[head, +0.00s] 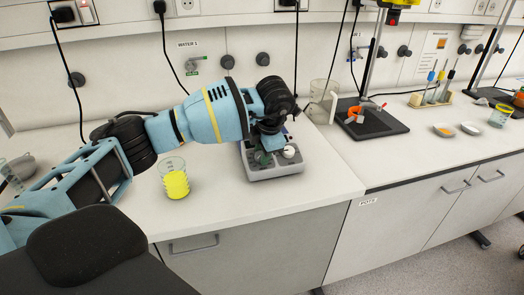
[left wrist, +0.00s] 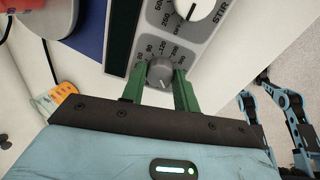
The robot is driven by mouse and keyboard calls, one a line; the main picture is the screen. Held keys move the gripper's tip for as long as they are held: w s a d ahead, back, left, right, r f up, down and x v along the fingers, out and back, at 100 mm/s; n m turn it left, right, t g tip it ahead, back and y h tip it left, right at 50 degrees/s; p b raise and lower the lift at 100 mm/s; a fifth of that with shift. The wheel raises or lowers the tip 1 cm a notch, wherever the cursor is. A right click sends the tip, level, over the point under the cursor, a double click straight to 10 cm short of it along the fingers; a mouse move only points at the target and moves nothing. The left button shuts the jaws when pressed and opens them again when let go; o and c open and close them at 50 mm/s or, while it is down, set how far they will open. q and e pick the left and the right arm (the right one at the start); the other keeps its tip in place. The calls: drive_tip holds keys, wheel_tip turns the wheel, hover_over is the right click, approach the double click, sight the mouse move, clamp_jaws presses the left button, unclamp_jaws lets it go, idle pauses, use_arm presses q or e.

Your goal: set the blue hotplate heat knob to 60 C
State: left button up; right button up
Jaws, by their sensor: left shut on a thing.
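The hotplate (head: 265,173) stands on the bench below my left arm's end, and its top is mostly hidden by that arm in the head view. In the left wrist view its grey panel carries a grey heat knob (left wrist: 160,73) with a printed scale around it. The exact setting cannot be read for certain. A white STIR knob (left wrist: 190,8) sits beyond it on the same panel. My left gripper (left wrist: 160,82) has its green fingers on either side of the heat knob and is shut on it; it also shows in the head view (head: 264,157). My right gripper is not seen.
A beaker of yellow liquid (head: 176,181) stands on the bench left of the hotplate. A clear jug (head: 320,103) stands behind it to the right. A black stand base (head: 375,127) is farther right. The bench in front of the hotplate is narrow but clear.

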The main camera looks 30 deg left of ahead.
use_arm(q)
drive_tip(key=m, duration=0.3)
drive_tip(key=shift+r+m+p, duration=0.1)
drive_tip(key=shift+m+p, duration=0.3)
drive_tip(key=m, duration=0.4)
drive_tip(key=shift+s+m+p, duration=0.1)
drive_tip(key=shift+m+p, duration=0.2)
drive_tip(key=shift+p, duration=0.05)
drive_tip(key=m, duration=0.5)
drive_tip(key=shift+t+p, duration=0.3)
drive_tip(key=shift+s+m, duration=0.1)
drive_tip(key=shift+m, duration=1.8)
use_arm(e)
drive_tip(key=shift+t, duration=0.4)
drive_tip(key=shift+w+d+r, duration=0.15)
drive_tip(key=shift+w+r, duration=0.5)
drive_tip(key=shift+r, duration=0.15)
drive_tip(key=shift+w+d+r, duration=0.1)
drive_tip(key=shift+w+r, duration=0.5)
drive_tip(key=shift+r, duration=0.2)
use_arm(q)
drive_tip(key=shift+f, duration=0.2)
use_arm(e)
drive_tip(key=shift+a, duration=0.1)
use_arm(q)
drive_tip(key=o, duration=1)
drive_tip(key=shift+c, duration=0.2)
drive_tip(key=shift+d+r, duration=0.1)
